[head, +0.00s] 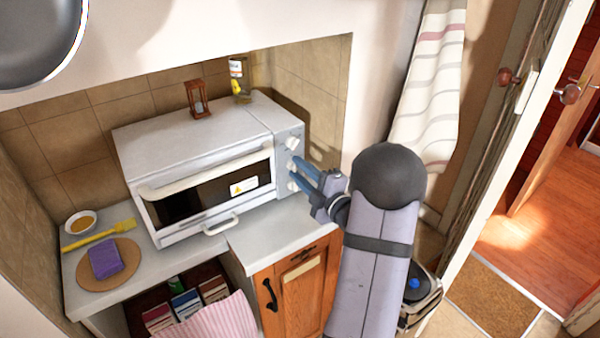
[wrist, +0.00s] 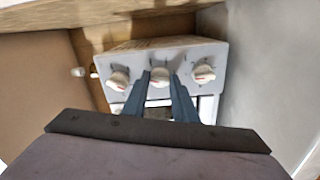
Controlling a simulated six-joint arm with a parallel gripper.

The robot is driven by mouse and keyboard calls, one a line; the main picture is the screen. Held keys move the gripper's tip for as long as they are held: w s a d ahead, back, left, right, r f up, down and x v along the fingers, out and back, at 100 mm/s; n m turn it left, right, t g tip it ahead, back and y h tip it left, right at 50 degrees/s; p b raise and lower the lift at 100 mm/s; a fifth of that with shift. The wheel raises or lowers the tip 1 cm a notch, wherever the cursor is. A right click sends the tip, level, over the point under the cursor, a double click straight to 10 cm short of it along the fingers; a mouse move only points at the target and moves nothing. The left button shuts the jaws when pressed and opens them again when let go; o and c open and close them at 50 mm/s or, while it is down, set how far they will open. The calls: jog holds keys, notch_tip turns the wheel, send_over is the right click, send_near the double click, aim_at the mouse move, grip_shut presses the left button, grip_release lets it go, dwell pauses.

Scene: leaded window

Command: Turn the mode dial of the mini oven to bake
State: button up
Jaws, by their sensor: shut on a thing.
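The mini oven (head: 185,132) is white and stands on the counter, its door closed. Its right-hand control panel (wrist: 210,50) carries three white dials in a row. My gripper (wrist: 159,82) has its blue fingers on either side of the middle dial (wrist: 159,75) and is shut on it. The other two dials (wrist: 118,78) (wrist: 203,73) are free. In the head view my gripper (head: 294,173) reaches the panel from the right, with the upper dial (head: 293,143) clear above it. The markings are too small to read, so I cannot tell which setting the held dial points to.
An hourglass (head: 197,99) and a small bottle (head: 237,75) stand on or behind the oven top. A purple sponge (head: 105,257) on a round board, a yellow brush (head: 98,235) and a bowl (head: 82,222) lie left. A striped towel (head: 432,95) hangs right.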

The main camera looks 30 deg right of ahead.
jog(key=m, duration=0.5)
jog(key=shift+m, duration=0.3)
jog(key=m, duration=0.5)
jog(key=shift+p, duration=0.35)
jog(key=m+p, duration=0.2)
jog(key=m, duration=0.3)
jog(key=shift+r+m, duration=0.1)
jog(key=shift+m, duration=0.3)
jog(key=shift+m+p, duration=0.95)
jog(key=shift+m, duration=1.35)
jog(key=o, duration=1)
jog(key=shift+o, duration=0.2)
